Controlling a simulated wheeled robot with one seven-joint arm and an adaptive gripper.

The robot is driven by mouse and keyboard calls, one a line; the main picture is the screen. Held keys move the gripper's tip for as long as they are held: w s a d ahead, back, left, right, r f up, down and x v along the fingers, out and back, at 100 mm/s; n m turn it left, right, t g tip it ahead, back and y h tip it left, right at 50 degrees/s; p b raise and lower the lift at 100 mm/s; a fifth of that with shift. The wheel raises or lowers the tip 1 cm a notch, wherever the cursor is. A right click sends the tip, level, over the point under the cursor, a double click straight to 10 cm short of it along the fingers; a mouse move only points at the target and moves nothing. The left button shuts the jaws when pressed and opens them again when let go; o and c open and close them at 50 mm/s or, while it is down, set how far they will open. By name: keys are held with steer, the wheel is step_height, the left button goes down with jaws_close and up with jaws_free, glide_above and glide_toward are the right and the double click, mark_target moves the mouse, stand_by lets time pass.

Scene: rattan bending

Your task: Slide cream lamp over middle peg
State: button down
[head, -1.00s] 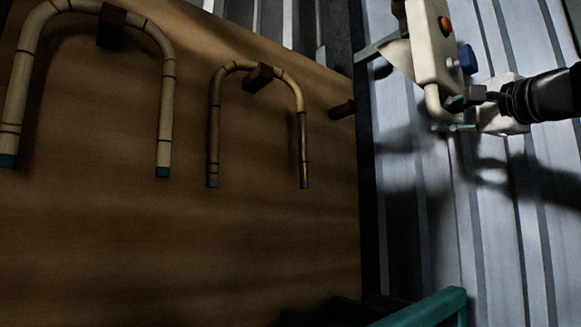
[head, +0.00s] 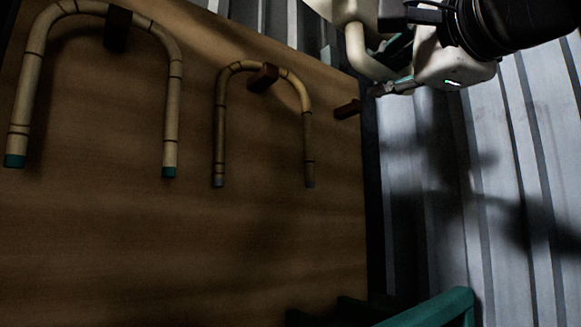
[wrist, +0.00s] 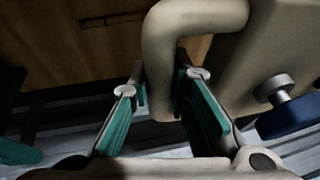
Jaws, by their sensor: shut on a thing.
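The cream lamp (head: 356,45) shows at the top of the head view, partly cut off by the frame. In the wrist view its thick bent tube (wrist: 185,35) comes down between my fingers, with its body and a blue knob (wrist: 292,116) at the right. My gripper (wrist: 162,85) is shut on the tube; in the head view it (head: 395,68) is at the upper right. Three dark pegs stick out of the brown board. The middle one in view (head: 263,77) carries a bent rattan arch (head: 220,130). The right one (head: 347,109) is bare, left of my gripper and lower.
The left peg (head: 117,28) carries a larger rattan arch (head: 172,110) with green ends. The brown board (head: 180,250) fills the left side. A ribbed metal wall (head: 520,200) stands at the right. A green rail (head: 440,305) is at the bottom.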

mark_target(373, 62)
steer(key=shift+s+a+p, duration=0.15)
steer(key=shift+s+a, duration=0.35)
steer(key=shift+a, duration=0.25)
steer(key=shift+s+a+p, duration=0.15)
steer(key=shift+s+a, duration=0.3)
steer(key=shift+a, duration=0.3)
steer(key=c, duration=1.5)
jaws_free()
steer(key=v, duration=1.2)
